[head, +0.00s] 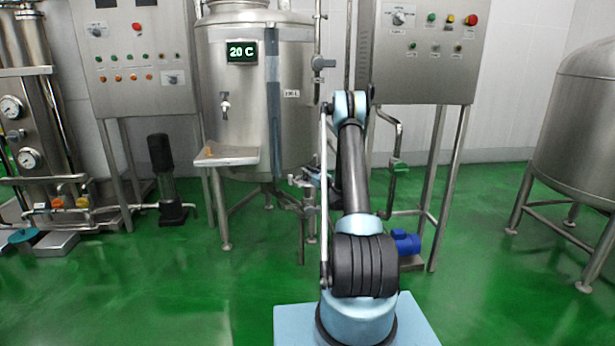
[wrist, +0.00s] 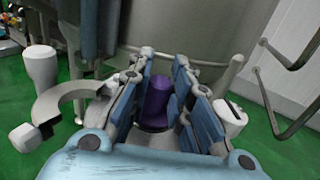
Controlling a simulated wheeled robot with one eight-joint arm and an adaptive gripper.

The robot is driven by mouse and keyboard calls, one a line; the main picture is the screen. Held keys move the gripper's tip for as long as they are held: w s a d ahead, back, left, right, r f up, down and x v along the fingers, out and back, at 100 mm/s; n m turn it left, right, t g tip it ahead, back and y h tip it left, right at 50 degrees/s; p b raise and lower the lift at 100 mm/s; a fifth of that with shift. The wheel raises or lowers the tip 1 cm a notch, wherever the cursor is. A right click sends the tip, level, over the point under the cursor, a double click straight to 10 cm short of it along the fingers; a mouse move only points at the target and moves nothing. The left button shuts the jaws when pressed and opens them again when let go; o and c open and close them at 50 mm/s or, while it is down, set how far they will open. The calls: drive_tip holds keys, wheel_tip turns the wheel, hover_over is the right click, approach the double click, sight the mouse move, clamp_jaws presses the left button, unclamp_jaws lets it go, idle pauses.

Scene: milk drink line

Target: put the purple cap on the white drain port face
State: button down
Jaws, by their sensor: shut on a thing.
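The purple cap (wrist: 157,96) is between the two blue finger pads of my gripper (wrist: 165,88) in the wrist view, and the gripper is shut on it. Below the cap, a pale grey part shows in a small gap between the fingers; I cannot tell what it is. In the head view my gripper (head: 312,178) is low in front of the steel tank, partly hidden by my own arm. The cap cannot be made out there. I cannot pick out the white drain port face in either view.
The steel tank (head: 230,90) with a 20 C display (head: 242,52) stands behind my arm. A small shelf (head: 227,155) juts out at its front. A curved pale part (wrist: 75,95) lies left of the fingers. Bent pipes (wrist: 285,85) are at right. Green floor is open at front left.

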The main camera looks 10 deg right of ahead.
drive_tip(key=shift+f, duration=0.15)
drive_tip(key=c, duration=1.5)
unclamp_jaws()
drive_tip(key=shift+o, duration=0.2)
